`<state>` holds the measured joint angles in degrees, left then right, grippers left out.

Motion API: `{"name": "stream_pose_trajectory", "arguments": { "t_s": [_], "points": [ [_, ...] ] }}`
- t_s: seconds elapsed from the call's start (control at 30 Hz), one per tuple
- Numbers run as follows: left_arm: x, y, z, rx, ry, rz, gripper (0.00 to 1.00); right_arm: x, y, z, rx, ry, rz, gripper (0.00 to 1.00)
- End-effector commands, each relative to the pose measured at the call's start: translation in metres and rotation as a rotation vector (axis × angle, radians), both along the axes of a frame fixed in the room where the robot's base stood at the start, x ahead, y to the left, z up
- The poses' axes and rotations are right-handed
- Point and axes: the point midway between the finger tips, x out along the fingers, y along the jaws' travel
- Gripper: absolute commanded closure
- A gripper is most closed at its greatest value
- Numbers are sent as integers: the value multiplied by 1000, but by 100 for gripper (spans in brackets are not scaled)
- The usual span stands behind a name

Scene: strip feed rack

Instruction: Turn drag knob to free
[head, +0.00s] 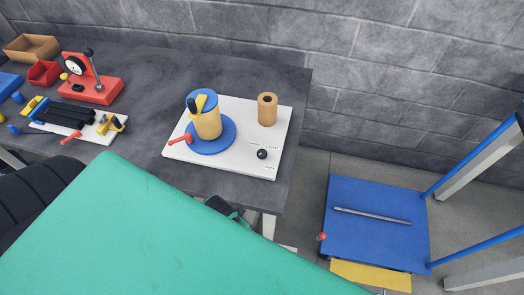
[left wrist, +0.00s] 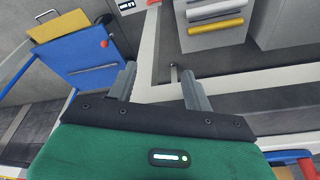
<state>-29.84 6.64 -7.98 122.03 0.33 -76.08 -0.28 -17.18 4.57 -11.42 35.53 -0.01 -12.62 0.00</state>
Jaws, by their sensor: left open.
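The drag knob (head: 262,154) is a small black round knob on the front right part of a white base plate (head: 230,175). Small dark lettering sits around it, too small to read with certainty, so I cannot tell its setting. The plate also carries a blue and tan spool (head: 208,122) on a blue disc and a wooden cylinder (head: 267,109). In the left wrist view my left gripper (left wrist: 160,88) is open and empty, its fingers apart over the floor area. The knob is not in that view. My right gripper is not seen.
The dark table (head: 140,165) holds a red gauge stand (head: 92,88), a black fixture and small bins at the left. A blue cart (head: 375,245) with a grey rod stands to the right. My green body part covers the lower left foreground.

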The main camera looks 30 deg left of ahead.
Motion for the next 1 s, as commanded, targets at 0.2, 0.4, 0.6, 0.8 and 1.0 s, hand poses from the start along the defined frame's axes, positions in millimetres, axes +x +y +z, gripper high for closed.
{"name": "stream_pose_trajectory", "arguments": {
  "t_s": [0.2, 0.4, 0.6, 0.8, 1.0],
  "points": [
    [13, -15, 80, -26, -65, -116, 49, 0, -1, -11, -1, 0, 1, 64],
    [42, -47, 115, -52, -109, -368, 49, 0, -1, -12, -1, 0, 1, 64],
    [71, -72, 128, -43, -134, -624, 49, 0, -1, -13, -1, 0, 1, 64],
    [99, -86, 138, -6, -135, -872, 49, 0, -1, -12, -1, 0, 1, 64],
    [124, -86, 147, 48, -111, -1094, 49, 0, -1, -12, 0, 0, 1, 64]
  ]
}}
